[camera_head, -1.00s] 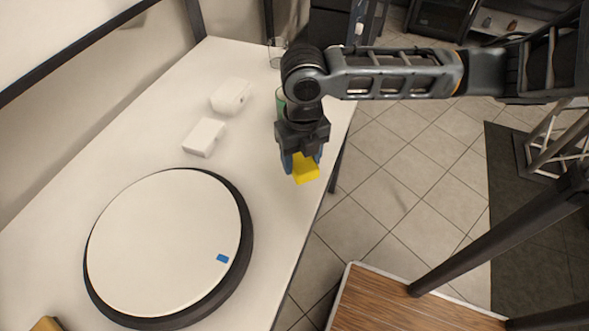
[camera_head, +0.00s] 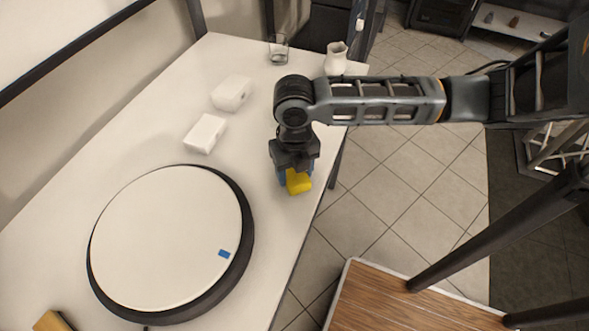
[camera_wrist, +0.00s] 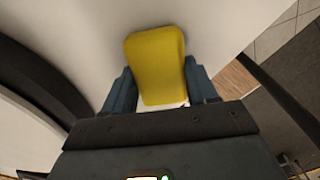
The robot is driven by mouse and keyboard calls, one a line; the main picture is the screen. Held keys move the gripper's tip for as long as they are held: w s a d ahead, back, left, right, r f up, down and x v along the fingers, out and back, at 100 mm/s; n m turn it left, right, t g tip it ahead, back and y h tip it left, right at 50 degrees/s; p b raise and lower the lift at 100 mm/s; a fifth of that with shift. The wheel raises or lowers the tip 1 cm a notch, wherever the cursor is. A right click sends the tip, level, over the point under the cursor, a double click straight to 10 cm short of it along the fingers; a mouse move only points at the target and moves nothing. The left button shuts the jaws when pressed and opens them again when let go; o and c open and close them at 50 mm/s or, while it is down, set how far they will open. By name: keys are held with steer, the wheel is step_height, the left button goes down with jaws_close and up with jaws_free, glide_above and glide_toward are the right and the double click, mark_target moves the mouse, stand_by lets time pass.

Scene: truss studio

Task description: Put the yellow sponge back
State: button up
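The yellow sponge (camera_head: 298,183) is between the blue-tipped fingers of my gripper (camera_head: 295,178), over the white table near its right edge. In the wrist view the yellow sponge (camera_wrist: 157,65) sits between the two dark blue fingers of my gripper (camera_wrist: 160,92), which press on its sides. Its far end sticks out past the fingers. I cannot tell whether the sponge's underside touches the table.
A large round turntable (camera_head: 165,240) with a blue mark (camera_head: 224,254) lies left of the gripper on the white table (camera_head: 150,130). Two white blocks (camera_head: 205,133) (camera_head: 232,93), a glass (camera_head: 278,48) and a white jug (camera_head: 336,58) stand farther back. A tan object (camera_head: 50,322) lies front left.

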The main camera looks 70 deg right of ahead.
steer(key=o, duration=0.4)
steer(key=shift+r, duration=0.1)
